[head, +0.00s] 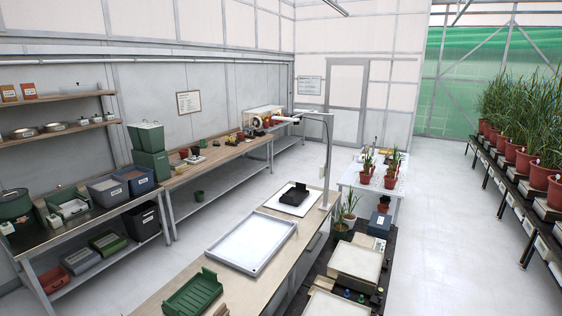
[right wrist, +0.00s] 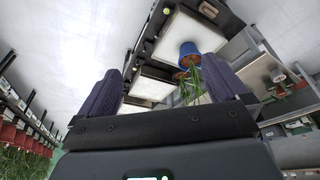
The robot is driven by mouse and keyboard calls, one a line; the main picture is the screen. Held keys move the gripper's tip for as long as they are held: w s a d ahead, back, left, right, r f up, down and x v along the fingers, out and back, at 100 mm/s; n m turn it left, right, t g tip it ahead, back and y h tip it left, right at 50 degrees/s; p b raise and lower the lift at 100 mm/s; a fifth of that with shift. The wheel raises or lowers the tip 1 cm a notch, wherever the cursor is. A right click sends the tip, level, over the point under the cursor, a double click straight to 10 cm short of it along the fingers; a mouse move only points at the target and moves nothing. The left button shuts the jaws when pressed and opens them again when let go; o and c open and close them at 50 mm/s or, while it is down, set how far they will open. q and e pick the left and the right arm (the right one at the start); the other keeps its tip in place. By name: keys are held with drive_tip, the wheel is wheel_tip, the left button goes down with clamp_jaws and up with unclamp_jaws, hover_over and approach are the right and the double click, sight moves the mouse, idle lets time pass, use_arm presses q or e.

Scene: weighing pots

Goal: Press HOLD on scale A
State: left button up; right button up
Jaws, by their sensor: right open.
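Two scales with pale square pans stand on a dark bench at the lower right of the head view: a nearer one (head: 335,304), cut by the frame edge, and a farther one (head: 355,262). I cannot tell which is scale A, and no HOLD button is readable. My left gripper is not in view.
A wooden bench with a white tray (head: 250,241), a green rack (head: 192,293) and a black device (head: 294,194) runs beside the scales. A lamp post (head: 328,160) rises at its far end. Potted plants line the right bench (head: 510,195). The floor between is clear.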

clamp_jaws()
idle(0.4)
idle(1.2)
